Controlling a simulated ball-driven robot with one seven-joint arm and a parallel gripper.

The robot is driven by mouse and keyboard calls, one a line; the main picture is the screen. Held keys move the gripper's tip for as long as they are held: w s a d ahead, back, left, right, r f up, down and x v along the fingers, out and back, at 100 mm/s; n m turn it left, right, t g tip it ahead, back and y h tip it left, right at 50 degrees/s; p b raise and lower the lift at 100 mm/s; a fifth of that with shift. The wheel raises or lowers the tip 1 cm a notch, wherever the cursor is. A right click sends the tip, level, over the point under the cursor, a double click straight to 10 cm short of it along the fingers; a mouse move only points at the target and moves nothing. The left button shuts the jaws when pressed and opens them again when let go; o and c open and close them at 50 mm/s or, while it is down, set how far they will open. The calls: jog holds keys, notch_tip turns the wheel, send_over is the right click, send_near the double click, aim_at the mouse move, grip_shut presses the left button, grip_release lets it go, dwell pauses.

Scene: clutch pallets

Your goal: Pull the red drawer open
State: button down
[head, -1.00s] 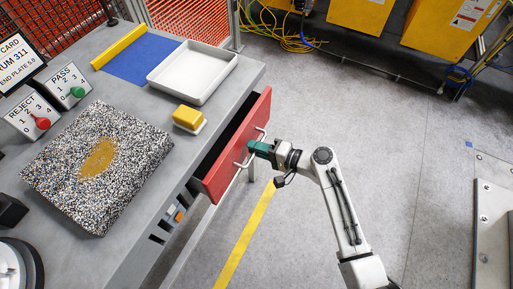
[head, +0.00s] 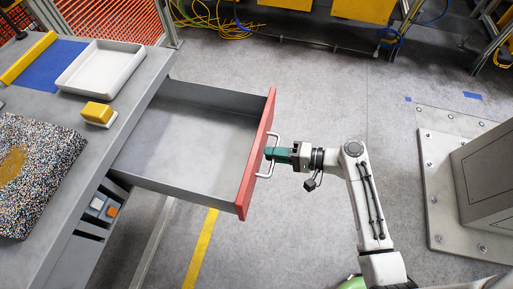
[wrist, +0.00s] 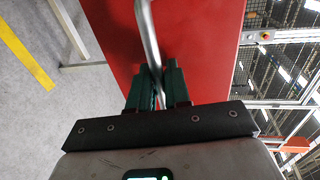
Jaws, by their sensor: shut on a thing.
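The red drawer (head: 257,155) stands well out from the grey workbench, and its grey inside shows empty in the head view. Its pale metal bar handle (head: 272,157) is on the red front. My gripper (head: 272,154) has its green fingers shut on the handle near its middle. In the wrist view the two green fingers (wrist: 158,88) close around the handle bar (wrist: 150,40), with the red front (wrist: 210,50) behind it.
On the workbench (head: 128,95) are a white tray (head: 97,68), a yellow block (head: 98,112) and a speckled slab (head: 35,170). Floor around the drawer front is clear. A grey machine base (head: 485,170) stands at the right.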

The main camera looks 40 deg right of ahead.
jog(key=shift+v, duration=0.9)
jog(key=shift+f, duration=0.25)
jog(key=c, duration=1.3)
grip_release()
jog(key=shift+d, duration=0.1)
jog(key=b+v, duration=0.1)
jog(key=v, duration=0.9)
jog(key=shift+s+d, duration=0.15)
jog(key=shift+s, duration=0.2)
